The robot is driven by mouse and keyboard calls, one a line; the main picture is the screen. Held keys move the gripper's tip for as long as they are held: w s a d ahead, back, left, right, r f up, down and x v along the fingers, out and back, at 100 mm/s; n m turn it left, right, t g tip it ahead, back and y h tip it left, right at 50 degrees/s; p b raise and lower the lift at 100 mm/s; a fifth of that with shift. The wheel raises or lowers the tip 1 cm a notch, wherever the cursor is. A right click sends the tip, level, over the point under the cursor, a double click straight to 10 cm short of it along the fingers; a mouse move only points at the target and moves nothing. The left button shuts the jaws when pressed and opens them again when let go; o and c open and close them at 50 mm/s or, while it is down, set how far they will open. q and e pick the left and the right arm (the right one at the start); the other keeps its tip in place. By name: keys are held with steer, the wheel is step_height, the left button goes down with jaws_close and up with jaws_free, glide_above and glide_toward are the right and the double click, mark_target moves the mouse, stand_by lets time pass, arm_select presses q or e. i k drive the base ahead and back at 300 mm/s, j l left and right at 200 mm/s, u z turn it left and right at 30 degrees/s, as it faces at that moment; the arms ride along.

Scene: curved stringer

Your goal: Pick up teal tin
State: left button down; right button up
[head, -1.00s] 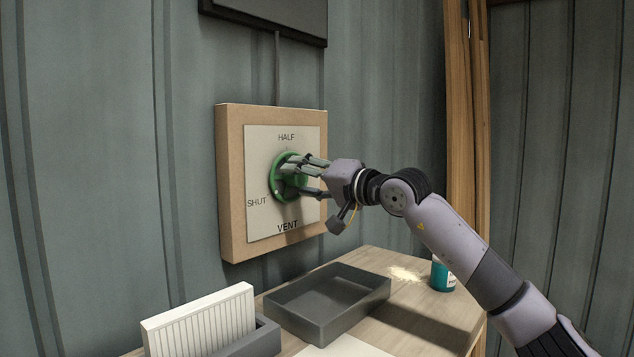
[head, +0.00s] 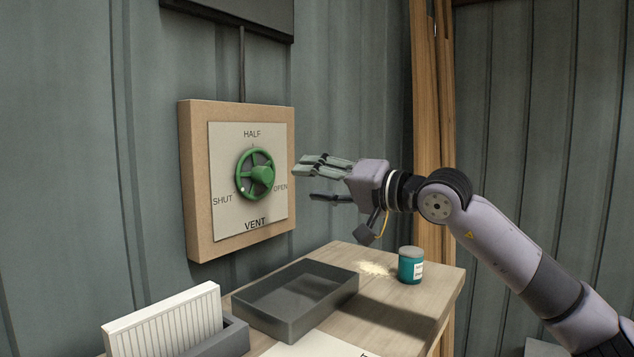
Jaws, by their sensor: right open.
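The teal tin (head: 411,268) stands upright on the wooden bench at the right, with a pale lid and a white label. My right gripper (head: 308,182) is open and empty. It points left toward the green valve wheel (head: 255,174), clear of it, and is above and to the left of the tin. My left gripper is not in view.
The valve wheel sits on a wall panel (head: 225,220) marked HALF, SHUT, OPEN and VENT. A dark grey tray (head: 335,298) lies left of the tin, with pale powder (head: 375,268) between them. A white ribbed piece in a grey holder (head: 235,335) stands front left.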

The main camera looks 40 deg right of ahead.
mark_target(410, 267)
steer(key=k+l, duration=0.25)
steer(key=k, duration=0.2)
steer(key=k+l, duration=0.25)
steer(key=k, duration=0.25)
steer(key=k+l, duration=0.25)
steer(key=k, duration=0.2)
